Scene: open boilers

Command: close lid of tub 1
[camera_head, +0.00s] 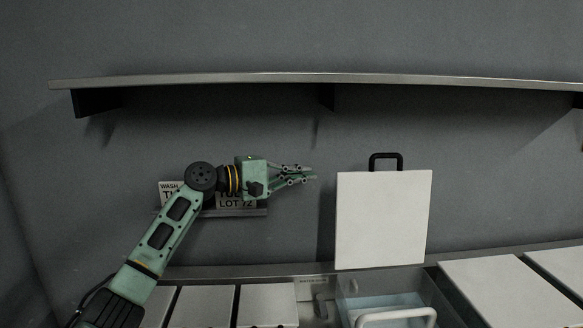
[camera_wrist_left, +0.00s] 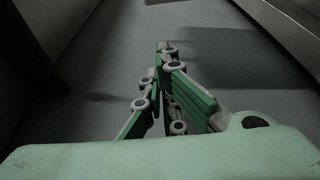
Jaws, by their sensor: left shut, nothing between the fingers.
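A white square lid (camera_head: 384,220) with a black handle (camera_head: 386,161) on its top edge stands upright at the back of an open tub (camera_head: 405,290). I cannot read a number on this tub. Inside the tub is a pale blue surface, and a white handle (camera_head: 398,317) shows at its front. My left gripper (camera_head: 313,173) is shut and empty, to the left of the lid and apart from it, at about the height of its upper edge. The left wrist view shows its fingers (camera_wrist_left: 163,55) together. My right gripper is not in view.
A long metal shelf (camera_head: 300,77) runs along the wall above. Signs (camera_head: 232,199), one reading LOT 72, are partly hidden behind my left arm. Closed white lids (camera_head: 267,304) lie left of the open tub, and more (camera_head: 508,290) lie to its right.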

